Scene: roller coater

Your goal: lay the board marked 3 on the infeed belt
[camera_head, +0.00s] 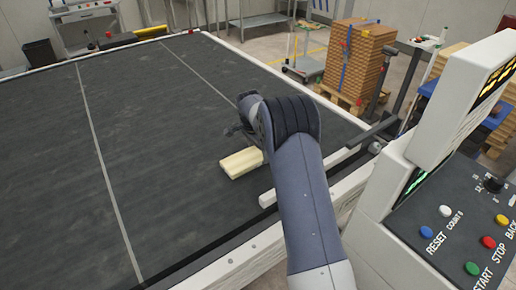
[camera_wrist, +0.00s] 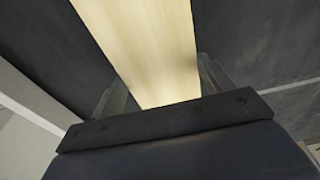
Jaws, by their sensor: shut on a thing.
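A pale wooden board (camera_head: 242,162) is at the near right part of the dark infeed belt (camera_head: 100,130). It also fills the upper middle of the wrist view (camera_wrist: 150,45), between the two fingers. My gripper (camera_wrist: 155,92) is shut on this board. No number shows on the visible face of the board.
A control panel (camera_head: 465,225) with coloured buttons stands at the right. A stack of brown boards (camera_head: 368,62) stands beyond the belt. The belt's left and middle are clear.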

